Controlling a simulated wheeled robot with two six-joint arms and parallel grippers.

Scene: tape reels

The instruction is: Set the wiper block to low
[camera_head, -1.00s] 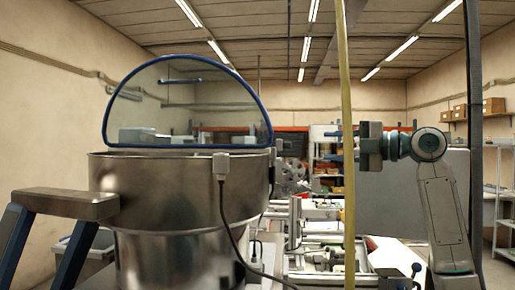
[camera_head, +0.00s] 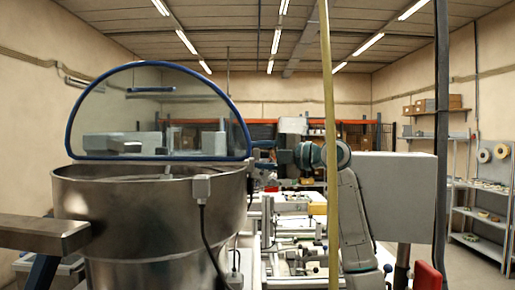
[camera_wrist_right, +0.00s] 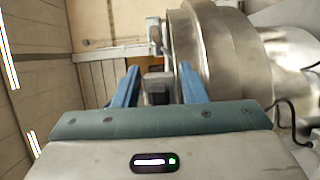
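My right gripper (camera_head: 262,155) is just right of the clear, blue-edged shield (camera_head: 160,112) on the steel bowl (camera_head: 150,215). In the wrist view, the two blue fingers of this gripper (camera_wrist_right: 156,88) are spread wide. A small grey block (camera_wrist_right: 157,90) shows in the gap, beyond the fingers; I cannot tell whether it is the wiper block. No contact shows. In the head view, a grey block with a cable (camera_head: 201,188) sits on the bowl's front rim. No low marking is readable. My left gripper is out of view.
A metal bar (camera_head: 42,233) juts from the bowl at left. A yellow vertical strip (camera_head: 328,120) and a dark post (camera_head: 441,130) cross the head view. Benches with small fittings (camera_head: 295,235) lie behind. Shelves (camera_head: 480,210) stand at the right.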

